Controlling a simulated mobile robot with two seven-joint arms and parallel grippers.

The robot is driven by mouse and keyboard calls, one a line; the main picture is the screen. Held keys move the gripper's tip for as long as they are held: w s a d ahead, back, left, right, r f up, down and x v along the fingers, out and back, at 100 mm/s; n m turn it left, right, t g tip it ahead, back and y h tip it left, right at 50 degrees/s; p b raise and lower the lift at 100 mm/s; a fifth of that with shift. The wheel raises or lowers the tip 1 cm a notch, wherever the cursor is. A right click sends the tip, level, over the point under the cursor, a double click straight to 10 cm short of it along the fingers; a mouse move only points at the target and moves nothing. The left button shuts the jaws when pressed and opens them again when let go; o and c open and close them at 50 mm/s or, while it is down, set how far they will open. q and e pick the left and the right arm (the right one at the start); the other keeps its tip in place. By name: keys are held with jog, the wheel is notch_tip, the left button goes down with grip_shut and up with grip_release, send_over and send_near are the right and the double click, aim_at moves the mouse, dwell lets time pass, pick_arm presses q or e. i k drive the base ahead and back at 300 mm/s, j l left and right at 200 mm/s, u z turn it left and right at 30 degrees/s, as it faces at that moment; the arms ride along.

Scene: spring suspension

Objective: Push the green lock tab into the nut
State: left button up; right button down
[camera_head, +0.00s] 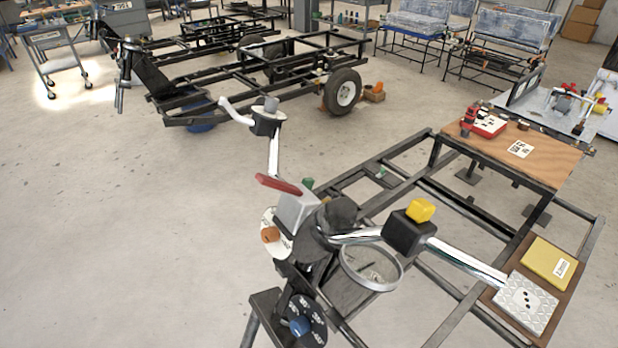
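A small green piece (308,183), which may be the lock tab, shows just behind a grey box (297,207) at the head of the near metal frame. It is too small and partly hidden to tell its shape or whether it sits in a nut. I cannot make out a nut. A red lever (278,185) lies across the top of the grey box, and an orange-brown knob (270,235) is at its left. Neither of my grippers shows in this view.
A dial with a blue knob (300,325) is below. A wooden board (545,158) lies on the frame (455,290). Open floor (120,230) lies left.

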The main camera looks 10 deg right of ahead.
aim_at(308, 183)
jog(key=i+j+z, duration=0.1)
jog(key=j+z, duration=0.3)
jog(key=j, duration=0.25)
jog(key=j+z, duration=0.4)
jog(key=j, duration=0.25)
